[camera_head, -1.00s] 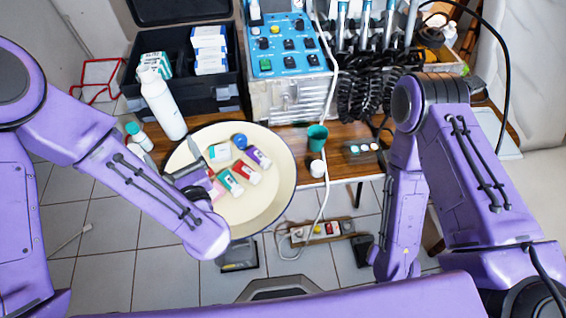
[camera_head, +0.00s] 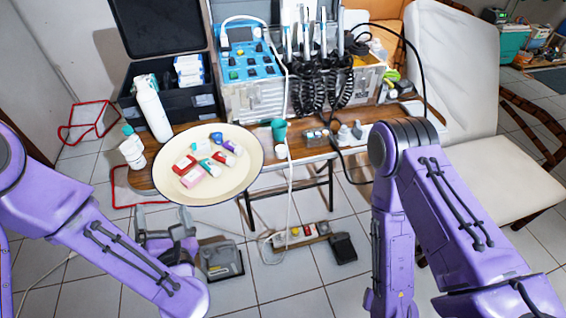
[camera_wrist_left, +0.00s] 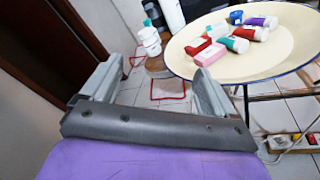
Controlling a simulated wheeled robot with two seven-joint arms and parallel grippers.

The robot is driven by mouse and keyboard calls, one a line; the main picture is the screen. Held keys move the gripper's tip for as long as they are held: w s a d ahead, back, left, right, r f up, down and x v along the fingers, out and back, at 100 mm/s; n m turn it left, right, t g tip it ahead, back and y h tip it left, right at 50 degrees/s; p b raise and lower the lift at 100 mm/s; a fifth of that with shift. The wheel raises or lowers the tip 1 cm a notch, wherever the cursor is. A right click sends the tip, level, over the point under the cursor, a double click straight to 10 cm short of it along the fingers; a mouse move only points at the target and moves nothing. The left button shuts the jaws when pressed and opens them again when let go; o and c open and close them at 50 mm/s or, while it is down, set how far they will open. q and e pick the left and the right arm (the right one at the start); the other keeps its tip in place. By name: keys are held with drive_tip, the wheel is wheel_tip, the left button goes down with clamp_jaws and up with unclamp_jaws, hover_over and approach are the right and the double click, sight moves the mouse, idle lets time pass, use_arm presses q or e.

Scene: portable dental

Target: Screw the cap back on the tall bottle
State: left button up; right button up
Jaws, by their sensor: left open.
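The tall white bottle (camera_head: 153,115) stands upright on the wooden table left of the tray, in front of the black case. Its top looks narrow and white; I cannot tell whether a cap is on it. Part of it shows at the top of the left wrist view (camera_wrist_left: 173,14). A small white piece (camera_head: 281,152), perhaps a cap, sits beside the teal cup. My left gripper (camera_head: 165,211) is open and empty, below and in front of the tray; its spread fingers also show in the left wrist view (camera_wrist_left: 158,68). My right gripper is out of view.
A round cream tray (camera_head: 235,178) holds several inhalers and a blue round piece (camera_head: 216,137). A shorter white bottle with a teal cap (camera_head: 132,152) stands at the table's left. The teal cup (camera_head: 279,130) is near the dental unit (camera_head: 255,100). A white cable hangs over the front edge.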

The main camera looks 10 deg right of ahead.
use_arm(q)
drive_tip(key=s+a+f+m+g+h, duration=0.1)
drive_tip(key=s+f+m+g+h, duration=0.15)
drive_tip(key=f+m, duration=0.6)
drive_tip(key=s+a+f+m+g+h, duration=0.15)
drive_tip(key=s+f+m+g, duration=0.25)
drive_tip(key=f+m, duration=0.4)
drive_tip(key=s+a+f+m+g+y, duration=0.1)
drive_tip(key=s+a+f+m+g, duration=0.2)
drive_tip(key=s, duration=0.4)
drive_tip(key=s+a+f+m+g+y, duration=0.1)
drive_tip(key=s+a+f+m+g, duration=0.2)
drive_tip(key=s+a+f+m, duration=0.3)
drive_tip(key=s, duration=0.2)
drive_tip(key=shift+s+a+f+g, duration=0.25)
drive_tip(key=shift+s+f+g, duration=0.05)
drive_tip(key=shift+g, duration=0.05)
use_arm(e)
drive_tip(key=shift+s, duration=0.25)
